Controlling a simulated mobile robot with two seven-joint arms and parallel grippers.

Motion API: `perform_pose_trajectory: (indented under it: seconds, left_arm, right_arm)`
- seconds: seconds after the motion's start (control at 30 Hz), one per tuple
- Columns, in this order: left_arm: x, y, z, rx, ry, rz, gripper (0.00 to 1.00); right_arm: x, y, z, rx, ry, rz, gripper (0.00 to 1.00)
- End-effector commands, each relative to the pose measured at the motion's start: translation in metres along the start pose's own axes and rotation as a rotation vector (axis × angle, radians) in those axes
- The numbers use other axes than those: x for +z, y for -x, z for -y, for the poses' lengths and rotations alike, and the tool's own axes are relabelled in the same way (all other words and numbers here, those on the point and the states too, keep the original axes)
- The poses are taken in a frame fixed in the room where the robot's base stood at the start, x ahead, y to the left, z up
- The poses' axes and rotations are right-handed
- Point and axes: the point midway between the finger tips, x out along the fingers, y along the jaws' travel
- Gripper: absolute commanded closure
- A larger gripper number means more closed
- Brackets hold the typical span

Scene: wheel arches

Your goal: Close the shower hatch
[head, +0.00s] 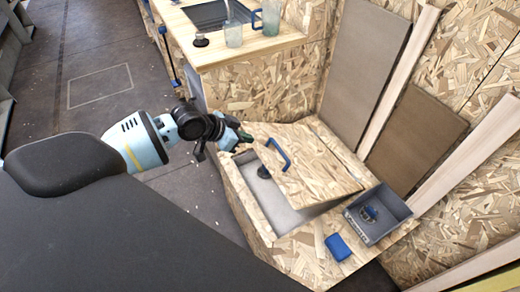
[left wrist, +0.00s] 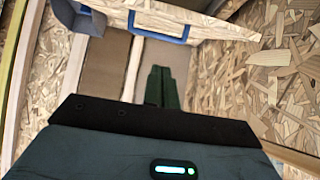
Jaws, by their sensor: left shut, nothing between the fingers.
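The shower hatch is a wood-chip board lid (head: 310,170) with a blue handle (head: 280,152). In the head view it stands partly raised over a wood-chip box (head: 246,200), and a pale basin (head: 275,200) shows in the gap beneath. In the left wrist view the lid's edge (left wrist: 215,27) and its blue handle (left wrist: 158,30) are at the top. My left gripper (head: 243,136) is shut and empty at the lid's far left corner; I cannot tell whether it touches the lid. Its green fingers (left wrist: 160,88) are together in the left wrist view. My right gripper is out of view.
A grey bin (head: 378,214) and a blue block (head: 338,247) are on the box's right part. A wooden counter (head: 250,45) with a sink (head: 208,14) and cups stands behind. Panels lean on the right wall. Open floor (head: 100,85) lies to the left.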

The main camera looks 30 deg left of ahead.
Motion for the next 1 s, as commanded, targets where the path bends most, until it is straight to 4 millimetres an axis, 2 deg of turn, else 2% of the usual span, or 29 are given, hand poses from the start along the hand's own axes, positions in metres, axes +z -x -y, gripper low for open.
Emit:
perform_pose_trajectory:
  seconds: [0.17,0.33,0.87,1.0]
  left_arm:
    - [0.0,0.0,0.001,0.001,0.001,0.001,1.0]
    - [0.0,-0.011,0.001,0.0,0.003,0.0,1.0]
    - [0.0,-0.103,0.0,0.001,0.003,0.0,1.0]
    - [0.021,-0.106,0.001,0.0,0.002,0.003,1.0]
  right_arm:
    - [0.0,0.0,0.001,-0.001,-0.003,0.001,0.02]
    - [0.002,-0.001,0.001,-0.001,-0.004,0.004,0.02]
    - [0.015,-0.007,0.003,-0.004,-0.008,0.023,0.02]
    - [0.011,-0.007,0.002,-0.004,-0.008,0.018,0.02]
